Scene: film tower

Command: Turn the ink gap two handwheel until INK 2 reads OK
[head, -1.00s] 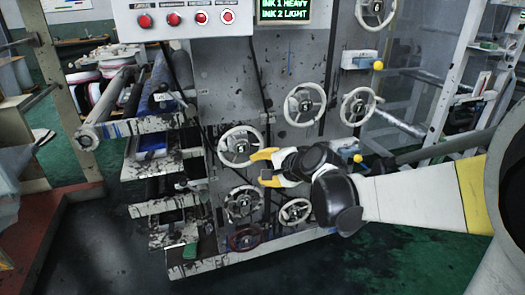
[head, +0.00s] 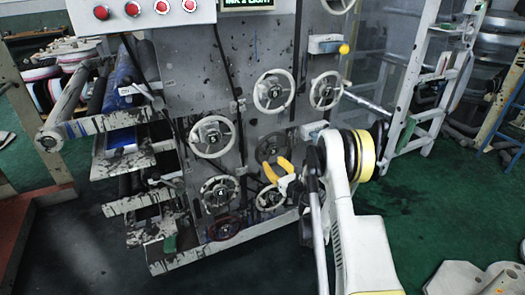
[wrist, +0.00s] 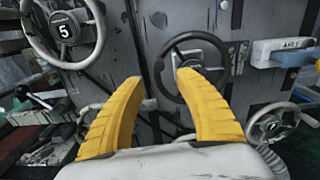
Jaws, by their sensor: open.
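The green display (head: 250,3) is cut by the top edge of the head view; its visible line reads INK 2 LIGHT. Several handwheels stand on the grey panel (head: 245,50). A dark handwheel (head: 270,148) sits right of the pale wheel marked 5 (head: 212,152). My gripper (head: 276,167) is open and empty, its yellow fingers just below the dark wheel in the head view. In the wrist view the fingers (wrist: 159,80) are spread in front of the panel, and the dark wheel (wrist: 158,67) is behind the right fingertip. I cannot read which wheel is ink gap two.
Other wheels stand close by: an upper pale wheel (head: 256,90), a right pale wheel (head: 312,92), wheel 4 (head: 205,194) and a lower pale wheel (head: 259,200). A blue-and-white valve box (wrist: 280,50) is right of the dark wheel.

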